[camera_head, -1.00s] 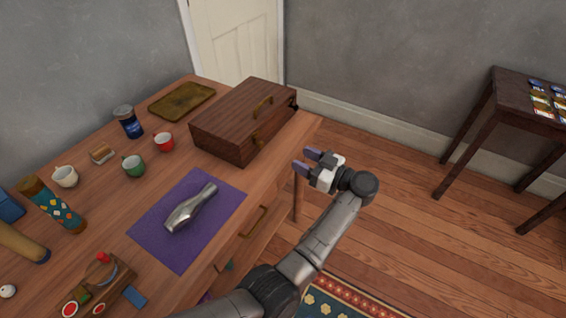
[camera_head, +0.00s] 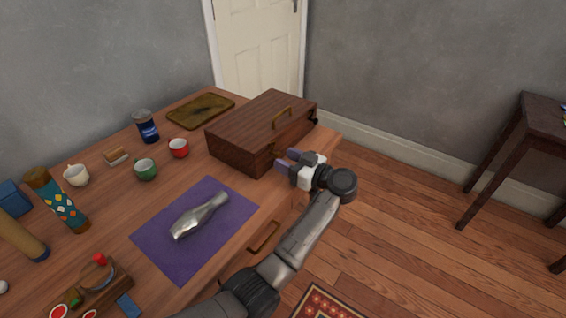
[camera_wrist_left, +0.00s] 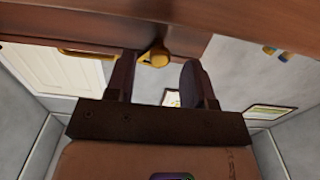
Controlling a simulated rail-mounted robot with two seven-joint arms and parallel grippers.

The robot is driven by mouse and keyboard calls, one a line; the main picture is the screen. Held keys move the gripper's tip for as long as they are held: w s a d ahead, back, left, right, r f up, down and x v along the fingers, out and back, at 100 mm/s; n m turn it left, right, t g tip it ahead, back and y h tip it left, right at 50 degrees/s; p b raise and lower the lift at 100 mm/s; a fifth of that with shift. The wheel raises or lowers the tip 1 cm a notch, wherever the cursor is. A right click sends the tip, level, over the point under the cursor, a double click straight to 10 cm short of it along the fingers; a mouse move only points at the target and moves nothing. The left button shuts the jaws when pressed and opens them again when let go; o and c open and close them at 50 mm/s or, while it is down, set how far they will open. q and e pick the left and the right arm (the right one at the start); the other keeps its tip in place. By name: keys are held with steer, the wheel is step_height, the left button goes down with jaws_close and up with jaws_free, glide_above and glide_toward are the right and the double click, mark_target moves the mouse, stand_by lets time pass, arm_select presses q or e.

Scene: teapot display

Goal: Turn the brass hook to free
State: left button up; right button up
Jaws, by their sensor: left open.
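The brass hook (camera_head: 275,149) is a small brass piece on the front of the dark wooden case (camera_head: 236,154). In the left wrist view a rounded brass piece, which looks like the hook (camera_wrist_left: 155,57), shows between the finger ends, nearer the left finger. My left gripper (camera_head: 287,160) is open at the front face of the case, close to the hook. In the left wrist view its two dark fingers (camera_wrist_left: 160,68) stand apart with a gap between them. I cannot tell whether a finger touches the hook. My right gripper is not in view.
A purple mat (camera_head: 160,239) bears a silver vase-like object (camera_head: 199,215). Open floor lies to the right.

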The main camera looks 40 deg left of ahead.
arm_select(q)
steer(key=shift+a, duration=0.8)
steer(key=shift+c, duration=0.2)
steer(key=c, duration=0.9)
steer(key=r+m+p, duration=0.1)
steer(key=m+p, duration=0.1)
steer(key=p, duration=1)
jaws_close()
steer(key=m+p, duration=0.2)
steer(key=p, duration=0.2)
steer(key=m+p, duration=0.2)
steer(key=p, duration=0.2)
steer(key=shift+f+m, duration=0.2)
steer(key=shift+m, duration=0.1)
steer(key=m+p, duration=0.1)
steer(key=m, duration=0.1)
steer(key=shift+f+m+p, duration=0.15)
steer(key=shift+m+p, duration=0.15)
steer(key=shift+f+m+p, duration=0.1)
steer(key=shift+m+p, duration=0.35)
steer(key=shift+m, duration=1.35)
